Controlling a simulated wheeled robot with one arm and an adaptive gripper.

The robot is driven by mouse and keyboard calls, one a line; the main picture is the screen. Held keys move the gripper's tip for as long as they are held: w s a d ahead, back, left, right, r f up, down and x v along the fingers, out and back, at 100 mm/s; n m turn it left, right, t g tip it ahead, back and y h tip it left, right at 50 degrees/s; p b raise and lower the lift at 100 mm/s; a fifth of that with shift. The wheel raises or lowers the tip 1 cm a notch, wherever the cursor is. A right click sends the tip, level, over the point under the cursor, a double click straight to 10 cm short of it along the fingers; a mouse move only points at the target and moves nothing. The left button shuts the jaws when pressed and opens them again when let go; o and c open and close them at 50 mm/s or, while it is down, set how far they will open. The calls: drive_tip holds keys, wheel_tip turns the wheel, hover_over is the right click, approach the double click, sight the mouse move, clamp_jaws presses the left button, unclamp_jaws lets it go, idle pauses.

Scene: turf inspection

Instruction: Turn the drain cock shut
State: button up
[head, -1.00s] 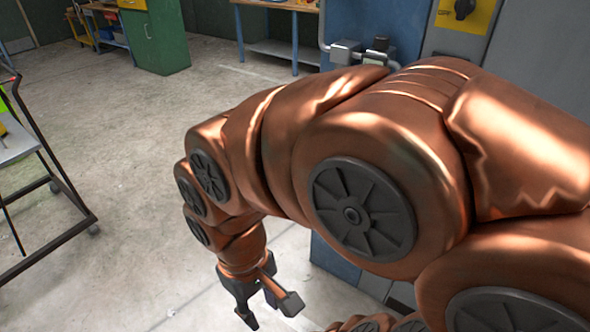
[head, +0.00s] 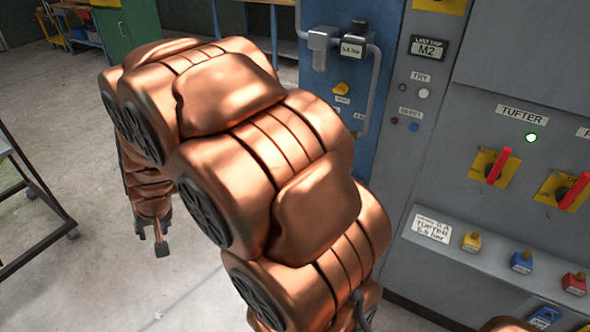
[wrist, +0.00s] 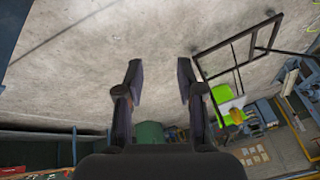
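The blue panel (head: 336,20) carries grey pipework (head: 372,95) with a small gauge box reading about 5.6 bar (head: 352,49). A yellow knob (head: 341,88) with a small label is on this panel. A second small yellow part (head: 354,134) shows low by the pipe's end, partly hidden by my arm. I cannot tell for sure which of these is the drain cock. My gripper (head: 151,240) hangs over the floor, well left of the panel. In the wrist view my gripper (wrist: 160,78) has its two fingers apart with nothing between them.
A grey cabinet right of the panel has red-handled switches (head: 495,167) under a TUFTER label and a lit green lamp (head: 531,137). Its ledge holds yellow, blue and red tagged blocks (head: 522,262). A black-framed cart (head: 40,190) stands at left. Floor around my gripper is clear.

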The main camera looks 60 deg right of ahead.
drive_tip(key=w+d+f+m+t+h+b, duration=0.15)
drive_tip(key=w+d+f+m+h, duration=0.35)
drive_tip(key=w+d, duration=0.6)
drive_tip(key=w+d+f+m+h, duration=0.1)
drive_tip(key=d+f+m+h, duration=0.35)
drive_tip(key=d, duration=1.05)
drive_tip(key=shift+s+d+f+m+g+h+b, duration=0.4)
drive_tip(key=shift+s+d+f+g+h, duration=0.8)
drive_tip(key=shift+s+d, duration=2.4)
drive_tip(key=shift+s+d+f+m+g+h+b, duration=0.15)
drive_tip(key=shift+s+d+f+m+g+h, duration=1)
drive_tip(key=shift+d, duration=4.5)
drive_tip(key=shift+s+d+f+n+g+h+b, duration=0.25)
drive_tip(key=shift+s+d+f+g+h, duration=0.25)
drive_tip(key=shift+s+d+f+h, duration=3.05)
drive_tip(key=d+r+y, duration=0.1)
drive_tip(key=w+d+r+y, duration=0.1)
drive_tip(key=r+y, duration=0.1)
drive_tip(key=shift+w+r, duration=0.15)
drive_tip(key=shift+r, duration=0.05)
clamp_jaws()
